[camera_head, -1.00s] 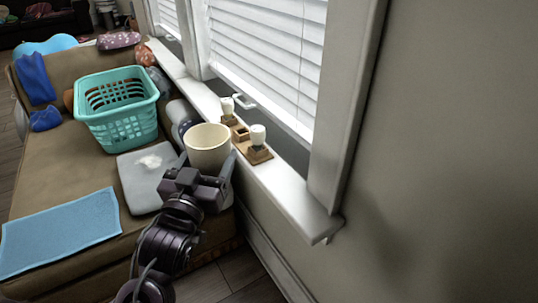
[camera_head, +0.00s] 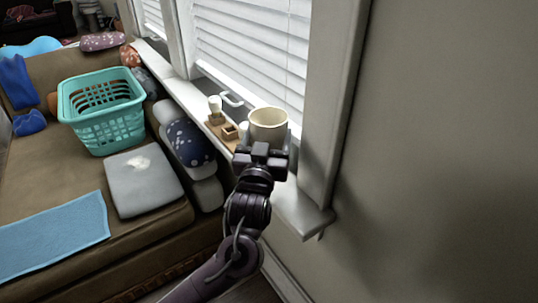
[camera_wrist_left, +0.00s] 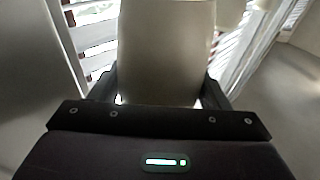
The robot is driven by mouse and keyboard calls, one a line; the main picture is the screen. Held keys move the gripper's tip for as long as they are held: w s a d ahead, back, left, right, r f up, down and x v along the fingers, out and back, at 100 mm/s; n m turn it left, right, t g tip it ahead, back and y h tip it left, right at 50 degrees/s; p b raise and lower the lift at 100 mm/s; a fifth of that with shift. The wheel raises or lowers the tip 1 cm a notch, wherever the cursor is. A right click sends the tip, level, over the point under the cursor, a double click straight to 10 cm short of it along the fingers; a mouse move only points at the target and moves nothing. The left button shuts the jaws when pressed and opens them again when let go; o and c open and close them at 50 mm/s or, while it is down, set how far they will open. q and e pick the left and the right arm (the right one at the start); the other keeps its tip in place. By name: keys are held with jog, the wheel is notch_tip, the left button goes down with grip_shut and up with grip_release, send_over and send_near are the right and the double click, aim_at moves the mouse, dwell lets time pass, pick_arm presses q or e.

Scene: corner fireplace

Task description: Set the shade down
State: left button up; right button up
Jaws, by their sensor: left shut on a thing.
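The shade (camera_head: 268,130) is a cream, cup-like piece with its wide rim up. It also fills the upper middle of the left wrist view (camera_wrist_left: 167,50). My left gripper (camera_head: 264,143) is shut on the shade, one finger on each side of it. The shade shows over the near part of the windowsill (camera_head: 298,209); whether it touches anything below cannot be told, as the gripper hides its base. My right gripper is not in view.
A wooden holder (camera_head: 229,133) with a white bulb (camera_head: 215,104) stands on the sill; a second bulb beside the shade is partly hidden. The window frame (camera_head: 328,120) rises close right. A teal basket (camera_head: 112,128) and grey cushion (camera_head: 140,185) are on the sofa.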

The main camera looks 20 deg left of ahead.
pick_arm(q)
notch_tip(320, 180, down, 4)
jog(key=shift+f+b, duration=0.15)
jog(key=shift+b, duration=0.45)
jog(key=shift+w+d+f, duration=0.15)
jog(key=shift+f, duration=0.1)
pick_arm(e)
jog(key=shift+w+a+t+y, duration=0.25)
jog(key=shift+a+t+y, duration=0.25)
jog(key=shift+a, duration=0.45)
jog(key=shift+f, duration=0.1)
pick_arm(q)
jog(key=o, duration=0.8)
jog(key=shift+f, duration=0.1)
